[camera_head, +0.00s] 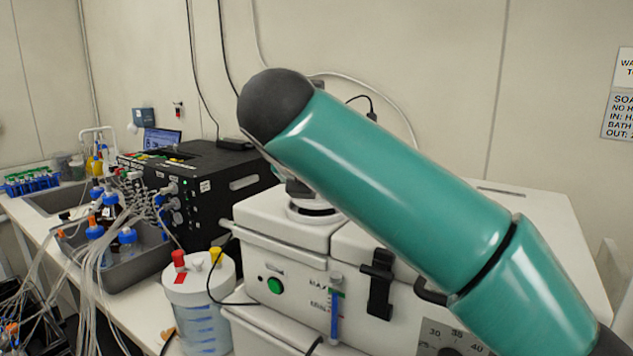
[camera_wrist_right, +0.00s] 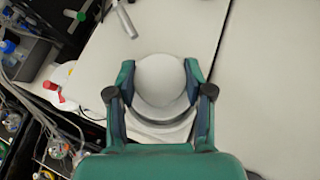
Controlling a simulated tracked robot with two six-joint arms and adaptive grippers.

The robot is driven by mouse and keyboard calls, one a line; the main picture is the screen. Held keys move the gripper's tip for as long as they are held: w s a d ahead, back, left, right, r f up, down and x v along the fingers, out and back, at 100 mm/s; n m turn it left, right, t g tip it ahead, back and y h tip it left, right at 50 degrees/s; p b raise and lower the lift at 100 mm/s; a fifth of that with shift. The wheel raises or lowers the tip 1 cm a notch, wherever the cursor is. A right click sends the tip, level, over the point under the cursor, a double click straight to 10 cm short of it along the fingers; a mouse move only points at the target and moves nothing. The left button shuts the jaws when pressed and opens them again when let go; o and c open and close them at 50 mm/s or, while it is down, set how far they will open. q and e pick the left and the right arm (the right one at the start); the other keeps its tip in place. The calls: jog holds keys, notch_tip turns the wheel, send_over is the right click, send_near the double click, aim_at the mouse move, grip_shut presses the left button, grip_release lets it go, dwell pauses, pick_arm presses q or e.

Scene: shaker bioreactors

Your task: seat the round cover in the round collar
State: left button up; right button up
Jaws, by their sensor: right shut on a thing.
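My right gripper (camera_wrist_right: 160,70) is shut on the round cover (camera_wrist_right: 160,84), a smooth white disc between its two teal fingers in the right wrist view. The round collar (camera_wrist_right: 160,128) shows as a pale ring below the cover in that picture, partly hidden by it. In the head view the collar (camera_head: 314,215) sits on top of the white shaker unit, and my right forearm hides most of the gripper and the cover above it. I cannot tell whether cover and collar touch. My left gripper is not in view.
The white shaker unit (camera_head: 285,262) has a flat top with a seam and a black latch (camera_head: 379,283). A lidded white container (camera_head: 198,300) with red and yellow caps stands at its left. A black box (camera_head: 205,190), tubing and bottles crowd the bench further left.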

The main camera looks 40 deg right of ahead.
jog(key=shift+s+a+p, duration=0.15)
jog(key=shift+p, duration=0.15)
dwell(0.5)
jog(key=shift+f+b, duration=0.55)
jog(key=shift+f, duration=0.35)
dwell(0.3)
jog(key=o, duration=1.3)
jog(key=shift+c, duration=0.2)
jog(key=shift+a+r, duration=0.1)
jog(key=v, duration=1.1)
jog(key=shift+s+a+r, duration=0.15)
jog(key=shift+s+r, duration=0.05)
jog(key=shift+s, duration=0.05)
